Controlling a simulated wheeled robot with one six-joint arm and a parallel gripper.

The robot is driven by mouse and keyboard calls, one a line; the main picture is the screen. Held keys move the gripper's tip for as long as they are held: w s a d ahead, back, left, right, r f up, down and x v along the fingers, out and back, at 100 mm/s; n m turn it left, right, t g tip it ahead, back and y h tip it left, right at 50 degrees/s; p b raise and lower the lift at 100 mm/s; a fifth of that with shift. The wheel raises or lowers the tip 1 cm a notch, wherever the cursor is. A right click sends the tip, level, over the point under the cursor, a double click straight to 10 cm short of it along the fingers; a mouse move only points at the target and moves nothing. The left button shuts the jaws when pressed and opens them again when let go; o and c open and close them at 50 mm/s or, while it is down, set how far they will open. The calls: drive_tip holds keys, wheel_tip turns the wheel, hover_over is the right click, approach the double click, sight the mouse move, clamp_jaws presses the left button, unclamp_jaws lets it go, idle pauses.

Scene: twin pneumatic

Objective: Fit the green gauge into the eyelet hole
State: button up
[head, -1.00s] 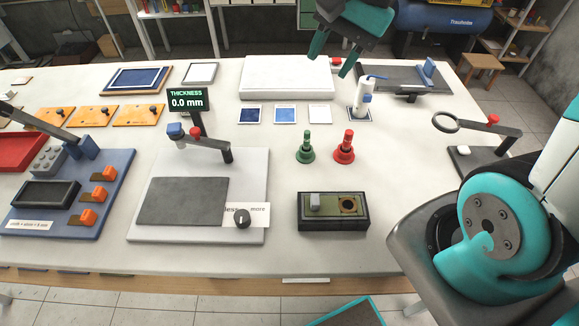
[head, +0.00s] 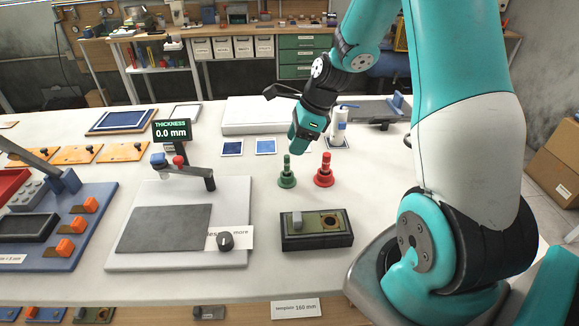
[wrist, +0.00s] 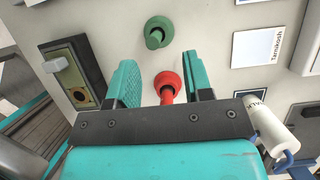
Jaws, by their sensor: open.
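The green gauge (head: 287,173) stands upright on the white table, and the red gauge (head: 325,171) stands to its right. My gripper (head: 304,142) is above and behind the two gauges, open and empty. In the wrist view the open fingers (wrist: 163,82) point down, with the red gauge (wrist: 168,86) showing between them. The green gauge (wrist: 157,32) shows beyond the fingertips, apart from them. The eyelet hole (head: 328,222) is a dark round opening with a brass-coloured surround in the green plate of a dark block; it also shows in the wrist view (wrist: 81,97).
A grey plug (head: 297,219) sits on the same block. The thickness station (head: 230,202) with a knob is to the left. The table is clear between gauges and block.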

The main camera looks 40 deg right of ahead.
sight(287, 163)
drive_tip(key=x, duration=0.2)
drive_tip(key=p+x, duration=0.1)
drive_tip(key=x, duration=0.1)
drive_tip(key=s+x, duration=0.1)
drive_tip(key=shift+w+a+f, duration=0.15)
drive_tip(key=shift+a+f, duration=0.2)
drive_tip(key=shift+f, duration=0.1)
drive_tip(key=shift+w+a+f, duration=0.1)
drive_tip(key=shift+w+f, duration=0.05)
drive_tip(key=shift+f, duration=0.35)
clamp_jaws()
